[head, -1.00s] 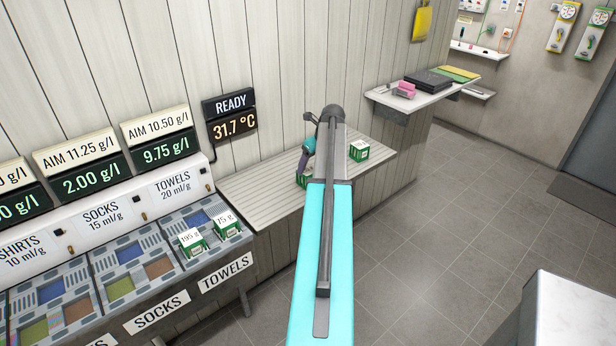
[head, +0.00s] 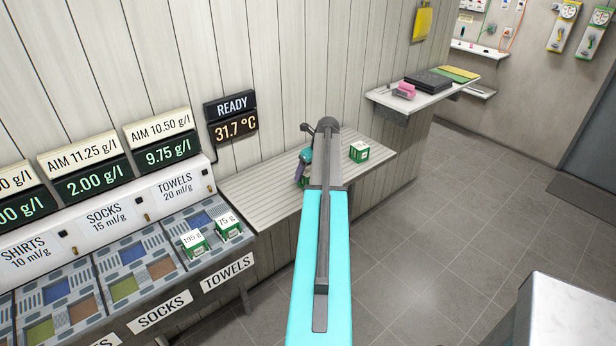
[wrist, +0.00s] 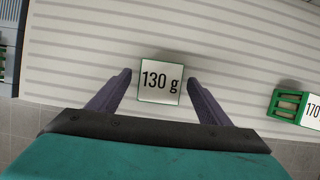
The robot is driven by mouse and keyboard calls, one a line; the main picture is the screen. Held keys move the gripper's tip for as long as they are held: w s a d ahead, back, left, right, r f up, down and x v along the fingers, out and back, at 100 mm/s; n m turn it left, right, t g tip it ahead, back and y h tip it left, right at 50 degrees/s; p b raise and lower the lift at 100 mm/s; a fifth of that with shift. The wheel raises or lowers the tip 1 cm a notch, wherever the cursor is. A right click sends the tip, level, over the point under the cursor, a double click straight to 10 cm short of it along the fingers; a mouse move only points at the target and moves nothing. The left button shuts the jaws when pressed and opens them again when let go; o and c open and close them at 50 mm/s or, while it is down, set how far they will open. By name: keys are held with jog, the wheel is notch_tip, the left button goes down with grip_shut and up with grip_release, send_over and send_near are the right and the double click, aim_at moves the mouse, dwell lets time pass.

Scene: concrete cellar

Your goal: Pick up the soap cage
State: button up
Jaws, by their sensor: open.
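A soap cage with a white top reading 130 g (wrist: 160,82) sits on the slatted bench. In the wrist view my gripper (wrist: 159,77) is open, one dark purple finger on each side of this cage, with small gaps showing. How deep the fingertips reach is hard to tell. In the head view my gripper (head: 303,168) is low over the bench, and my arm hides most of that cage. A second green cage, reading 170 (wrist: 299,106) in the wrist view, stands to the right, clear of the fingers; it also shows in the head view (head: 358,152).
Two more cages, 195 g (head: 194,242) and 75 g (head: 228,225), stand in the towels tray at left. The slatted bench (head: 255,185) has bare room left of my gripper. A wall shelf (head: 425,92) holds dark and pink items. A pale counter stands at lower right.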

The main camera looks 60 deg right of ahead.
jog(key=shift+x, duration=0.8)
jog(key=c, duration=1.3)
jog(key=shift+r, duration=0.15)
jog(key=shift+r+b, duration=0.75)
jog(key=shift+r, duration=0.6)
jog(key=shift+s+a+r, duration=0.1)
jog(key=shift+a+r, duration=0.05)
jog(key=shift+r, duration=0.1)
jog(key=shift+s+a+r+b, duration=0.25)
jog(key=shift+s+a+b, duration=0.55)
jog(key=shift+s+a, duration=1)
jog(key=shift+s+a+r+b, duration=0.3)
jog(key=shift+s+a+b, duration=0.55)
jog(key=shift+a, duration=1.8)
jog(key=shift+s+a+r+b, duration=0.25)
jog(key=shift+s+a+b, duration=0.5)
jog(key=shift+s+a, duration=1.1)
